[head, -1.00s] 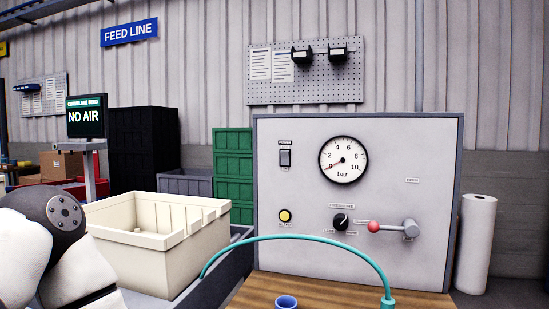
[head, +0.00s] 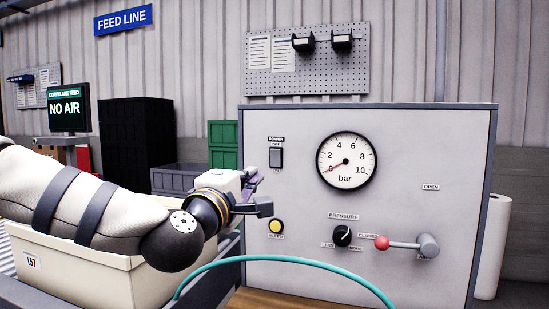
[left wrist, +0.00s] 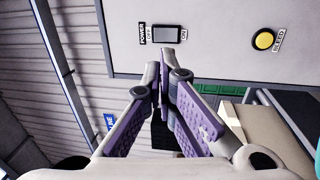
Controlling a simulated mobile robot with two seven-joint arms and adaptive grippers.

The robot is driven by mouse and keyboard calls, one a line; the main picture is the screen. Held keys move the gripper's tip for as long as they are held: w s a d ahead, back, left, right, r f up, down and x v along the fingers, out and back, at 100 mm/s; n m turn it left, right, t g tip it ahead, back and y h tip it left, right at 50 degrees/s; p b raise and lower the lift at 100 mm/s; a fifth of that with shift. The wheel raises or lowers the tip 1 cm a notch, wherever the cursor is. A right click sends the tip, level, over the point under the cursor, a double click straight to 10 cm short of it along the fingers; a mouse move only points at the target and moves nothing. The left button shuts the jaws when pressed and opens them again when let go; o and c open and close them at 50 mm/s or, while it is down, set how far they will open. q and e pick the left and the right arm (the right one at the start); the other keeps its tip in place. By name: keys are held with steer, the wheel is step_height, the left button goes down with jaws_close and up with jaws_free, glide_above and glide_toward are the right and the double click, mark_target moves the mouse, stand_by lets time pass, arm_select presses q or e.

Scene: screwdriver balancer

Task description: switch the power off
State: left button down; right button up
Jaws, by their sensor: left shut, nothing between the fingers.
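The power switch (head: 276,157) is a dark rocker on the upper left of the grey panel (head: 400,215), with POWER and OFF labels above it. In the left wrist view the switch (left wrist: 167,34) lies just beyond my fingertips, between OFF and ON labels. My left gripper (head: 262,192) is in front of the panel's left edge, a little below and left of the switch. Its fingers (left wrist: 160,75) are closed together and empty. They look apart from the switch, though the exact gap is hard to tell. My right gripper is not in view.
The panel also carries a gauge (head: 346,160) reading near zero, a yellow bleed button (head: 275,226), a pressure knob (head: 342,235) and a red-tipped lever (head: 382,243). A teal hose (head: 290,259) arcs in front. A cream bin (head: 100,275) stands under my left arm.

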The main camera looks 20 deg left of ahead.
mark_target(276, 155)
arm_select(q)
steer(key=w, duration=0.4)
steer(key=w+b, duration=0.1)
steer(key=w, duration=0.3)
steer(key=w+r+b, duration=0.1)
steer(key=w, duration=0.4)
steer(key=shift+d, duration=0.25)
steer(key=shift+w+r, duration=0.25)
steer(key=shift+w, duration=0.25)
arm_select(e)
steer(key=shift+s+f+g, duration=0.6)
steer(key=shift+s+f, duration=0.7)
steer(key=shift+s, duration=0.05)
